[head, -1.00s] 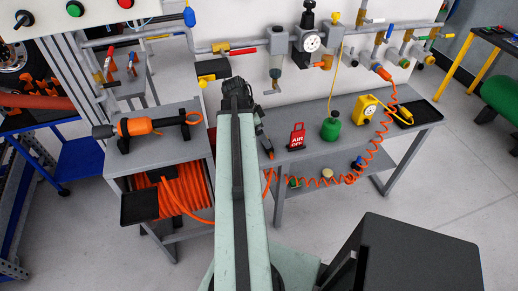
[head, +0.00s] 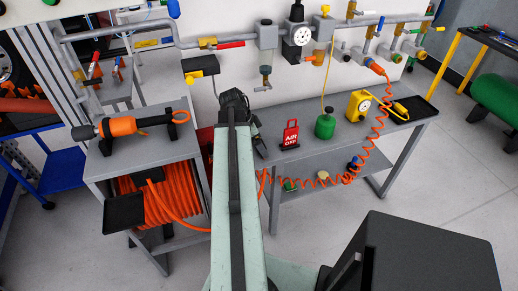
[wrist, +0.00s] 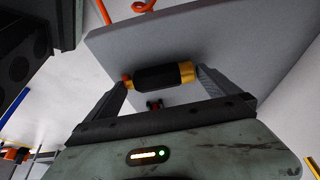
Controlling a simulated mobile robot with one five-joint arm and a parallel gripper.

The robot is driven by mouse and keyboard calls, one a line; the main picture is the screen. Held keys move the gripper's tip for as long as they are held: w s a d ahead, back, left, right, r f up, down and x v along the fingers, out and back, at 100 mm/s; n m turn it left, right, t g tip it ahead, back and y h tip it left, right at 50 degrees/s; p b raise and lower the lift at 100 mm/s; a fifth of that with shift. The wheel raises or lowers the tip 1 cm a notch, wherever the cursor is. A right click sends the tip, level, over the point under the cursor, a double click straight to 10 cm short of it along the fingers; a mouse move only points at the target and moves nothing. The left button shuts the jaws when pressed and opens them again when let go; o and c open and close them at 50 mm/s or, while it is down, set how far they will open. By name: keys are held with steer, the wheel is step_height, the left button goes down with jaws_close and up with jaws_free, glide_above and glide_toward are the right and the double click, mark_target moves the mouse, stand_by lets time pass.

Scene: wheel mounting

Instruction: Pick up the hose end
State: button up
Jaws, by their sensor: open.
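The hose end is a black cylinder (wrist: 163,77) with brass-coloured ends, in the middle of the wrist view. A bit of orange shows at its left end. My gripper (wrist: 162,82) is open, with one finger near each end of it. I cannot tell whether the fingers touch it or how deep it sits between them. In the head view my arm hides the hose end, and only part of my gripper (head: 257,142) shows beside the arm.
A bench (head: 345,137) carries a red AIR OFF tag (head: 290,136), a green bottle (head: 325,126) and a yellow gauge unit (head: 358,105). Left is a grey stand (head: 150,160) with an orange tool (head: 122,126) above an orange hose coil (head: 170,195). Pipes line the wall.

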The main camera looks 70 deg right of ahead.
steer(key=c, duration=1.2)
